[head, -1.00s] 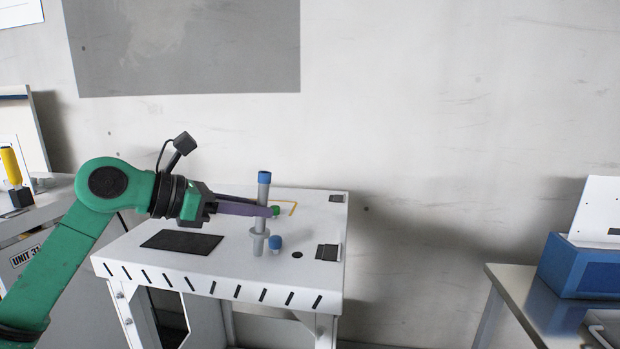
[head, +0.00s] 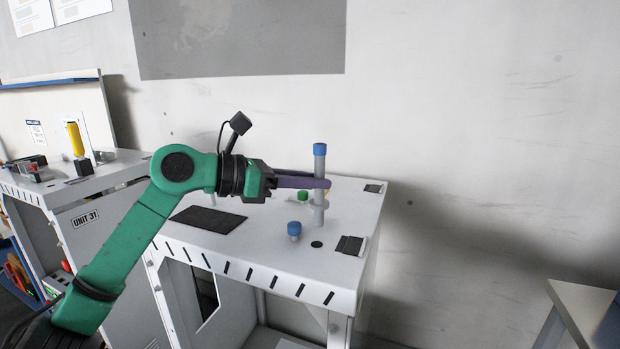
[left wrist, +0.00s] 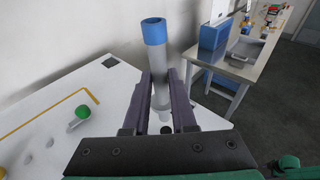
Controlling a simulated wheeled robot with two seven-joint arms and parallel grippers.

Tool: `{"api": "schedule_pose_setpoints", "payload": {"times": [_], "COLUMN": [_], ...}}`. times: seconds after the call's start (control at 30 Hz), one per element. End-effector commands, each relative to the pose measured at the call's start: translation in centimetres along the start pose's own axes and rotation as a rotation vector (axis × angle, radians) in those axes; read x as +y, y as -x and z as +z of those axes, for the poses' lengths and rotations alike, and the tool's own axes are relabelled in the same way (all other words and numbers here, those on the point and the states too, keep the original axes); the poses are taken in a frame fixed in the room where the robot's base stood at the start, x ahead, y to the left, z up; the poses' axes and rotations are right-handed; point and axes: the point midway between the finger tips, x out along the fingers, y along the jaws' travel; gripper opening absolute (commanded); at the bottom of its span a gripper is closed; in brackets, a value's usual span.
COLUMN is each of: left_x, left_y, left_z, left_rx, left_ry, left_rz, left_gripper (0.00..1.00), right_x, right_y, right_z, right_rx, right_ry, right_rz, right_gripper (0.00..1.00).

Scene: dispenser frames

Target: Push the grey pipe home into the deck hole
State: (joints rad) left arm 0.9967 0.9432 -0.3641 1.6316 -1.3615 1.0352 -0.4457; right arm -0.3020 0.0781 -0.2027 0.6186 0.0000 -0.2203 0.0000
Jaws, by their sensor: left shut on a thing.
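The grey pipe (head: 319,170) with a blue top stands about upright in my left gripper (head: 322,183). The purple fingers are shut on its sides below the blue top. In the left wrist view the pipe (left wrist: 158,65) rises between both fingers (left wrist: 162,85). A wider collar shows low on the pipe. A dark round deck hole (head: 316,244) lies on the white deck, just below the pipe's lower end in the head view. The hole is uncovered and the pipe is not in it. The gap between them is hard to judge. My right gripper is not in view.
A short blue-capped peg (head: 294,231) stands left of the hole. A green knob (head: 303,196) sits behind it. A black pad (head: 208,218) lies at the deck's left and a dark plate (head: 350,245) right of the hole. Another bench (head: 570,305) stands at the right.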

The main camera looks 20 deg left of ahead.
Motion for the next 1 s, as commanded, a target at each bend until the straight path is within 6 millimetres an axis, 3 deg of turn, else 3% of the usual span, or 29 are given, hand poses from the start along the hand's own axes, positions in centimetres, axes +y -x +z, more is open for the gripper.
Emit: {"api": "schedule_pose_setpoints", "payload": {"times": [0.03, 0.23, 1.0], "left_x": [0.0, 0.0, 0.0], "left_y": [-0.3, -0.6, -0.7], "left_z": [-1.3, -3.0, -3.0], "left_rx": [0.0, 0.0, -0.001], "left_ry": [0.0, 0.0, -0.001], "left_rz": [0.001, 0.0, 0.0], "left_gripper": [0.0, 0.0, 0.0], "right_x": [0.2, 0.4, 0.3], "right_y": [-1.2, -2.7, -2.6], "right_z": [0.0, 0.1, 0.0], "right_rx": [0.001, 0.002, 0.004], "right_ry": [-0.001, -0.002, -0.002], "right_rz": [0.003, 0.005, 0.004], "right_gripper": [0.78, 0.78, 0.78]}}
